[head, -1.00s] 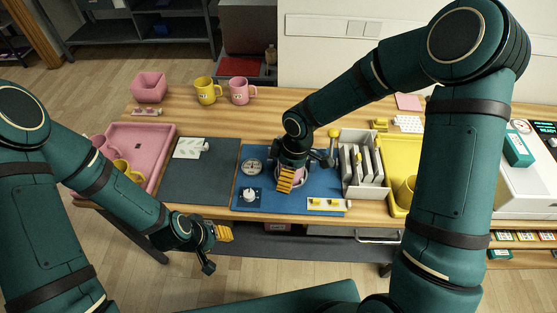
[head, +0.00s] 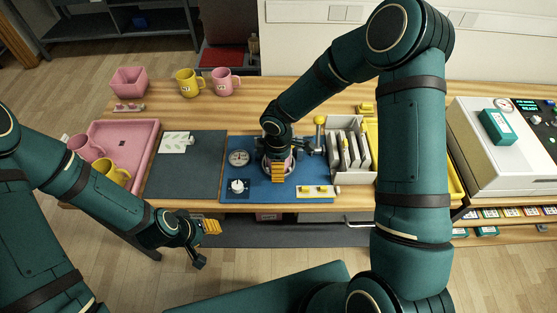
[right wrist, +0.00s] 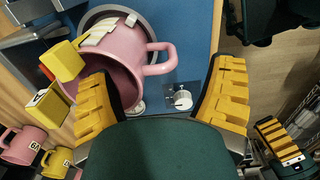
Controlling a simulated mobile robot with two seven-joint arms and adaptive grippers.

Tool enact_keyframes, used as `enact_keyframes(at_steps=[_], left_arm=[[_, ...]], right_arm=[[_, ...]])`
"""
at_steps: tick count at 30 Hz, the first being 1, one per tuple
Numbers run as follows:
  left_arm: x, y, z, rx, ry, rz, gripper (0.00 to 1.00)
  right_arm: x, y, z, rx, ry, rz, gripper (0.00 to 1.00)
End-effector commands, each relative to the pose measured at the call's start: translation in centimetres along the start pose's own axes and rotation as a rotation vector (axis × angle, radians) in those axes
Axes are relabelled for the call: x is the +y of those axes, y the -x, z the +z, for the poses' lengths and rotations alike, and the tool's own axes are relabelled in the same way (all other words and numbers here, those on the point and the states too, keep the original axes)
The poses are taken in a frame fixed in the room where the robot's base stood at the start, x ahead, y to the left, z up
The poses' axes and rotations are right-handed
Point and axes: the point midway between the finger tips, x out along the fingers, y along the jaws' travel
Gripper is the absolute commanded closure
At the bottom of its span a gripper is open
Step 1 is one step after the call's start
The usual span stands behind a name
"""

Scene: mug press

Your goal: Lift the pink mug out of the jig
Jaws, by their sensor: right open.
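The pink mug (right wrist: 128,45) sits in the round grey jig (right wrist: 97,22) on the blue mat, its handle pointing right in the right wrist view. My right gripper (right wrist: 160,78) is open, its yellow-padded fingers apart. The handle lies in the gap, and the left finger overlaps the mug's open mouth; whether it touches is unclear. In the head view my right gripper (head: 279,172) is over the jig and hides most of the mug. My left gripper (head: 207,242) is open and empty, in front of the table edge.
A lever with a yellow knob (head: 319,120) stands beside the jig. A white rack (head: 352,150) is to its right. A pink tray (head: 148,160) with mugs is at left. A yellow mug (head: 188,83) and another pink mug (head: 224,82) stand behind. The dark mat (head: 185,180) is mostly clear.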

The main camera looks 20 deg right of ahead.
Motion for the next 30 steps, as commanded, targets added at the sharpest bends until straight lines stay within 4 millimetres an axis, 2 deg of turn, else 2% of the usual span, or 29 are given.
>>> enact_keyframes(at_steps=[3, 7, 17, 20, 24, 30], left_arm=[[0.0, -0.1, 0.0, 0.0, 0.0, 0.0, 0.54], [-0.1, -0.3, 0.0, 0.0, 0.0, 0.0, 0.54], [-0.1, -0.3, 0.0, 0.0, 0.0, -0.001, 0.54], [-0.1, -0.3, 0.0, 0.0, 0.0, 0.0, 0.54], [-0.1, -0.3, 0.0, 0.0, 0.0, 0.0, 0.54], [-0.1, -0.3, 0.0, 0.0, 0.0, 0.0, 0.54]], right_arm=[[0.1, -2.0, 0.2, -0.001, 0.0, -0.004, 0.18], [0.1, -3.5, 0.2, -0.001, 0.0, -0.003, 0.18], [0.2, -4.1, 0.2, 0.0, -0.001, -0.001, 0.18], [0.2, -4.1, 0.2, 0.0, -0.001, -0.001, 0.5], [0.2, -4.1, 0.2, 0.0, -0.001, -0.001, 0.99], [0.2, -4.1, 0.2, 0.0, 0.0, 0.0, 1.0]])
